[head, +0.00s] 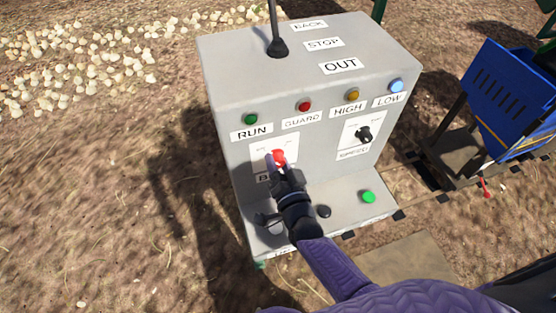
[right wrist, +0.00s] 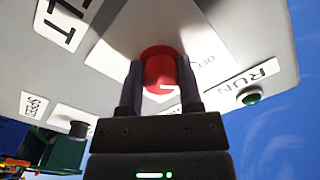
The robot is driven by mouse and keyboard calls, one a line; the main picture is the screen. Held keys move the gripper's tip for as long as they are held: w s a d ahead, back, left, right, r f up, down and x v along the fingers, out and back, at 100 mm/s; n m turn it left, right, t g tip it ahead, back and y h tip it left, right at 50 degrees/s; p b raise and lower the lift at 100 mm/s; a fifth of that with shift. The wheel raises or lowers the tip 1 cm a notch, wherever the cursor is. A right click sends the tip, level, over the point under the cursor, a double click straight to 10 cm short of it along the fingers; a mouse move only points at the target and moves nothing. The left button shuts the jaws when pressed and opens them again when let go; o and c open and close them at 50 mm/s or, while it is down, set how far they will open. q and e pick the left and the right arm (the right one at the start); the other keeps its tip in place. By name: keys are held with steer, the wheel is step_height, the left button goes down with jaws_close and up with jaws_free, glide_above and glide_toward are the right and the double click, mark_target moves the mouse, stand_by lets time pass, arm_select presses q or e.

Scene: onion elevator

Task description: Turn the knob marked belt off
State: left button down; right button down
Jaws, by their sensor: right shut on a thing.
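The red belt knob (head: 279,156) sits on a white plate on the front of the grey control box (head: 222,75). My right gripper (head: 276,163) is shut on this knob, with one finger on each side. In the right wrist view the red knob (right wrist: 160,66) shows between the two dark fingers of the gripper (right wrist: 160,85). The word OFF is on the plate beside the knob. The belt label under the knob is partly hidden by my gripper in the head view. My left gripper is not in view.
A black speed knob (head: 363,134) is to the right. Lamps (head: 304,106) line the front above. A black lever (head: 277,42) stands on top. A green button (head: 368,197) and black button (head: 323,211) are on the lower ledge. A blue hopper (head: 500,100) stands at right.

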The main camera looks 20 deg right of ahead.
steer(key=shift+f+n, duration=0.1)
steer(key=shift+n, duration=0.6)
steer(key=shift+c, duration=1.3)
jaws_free()
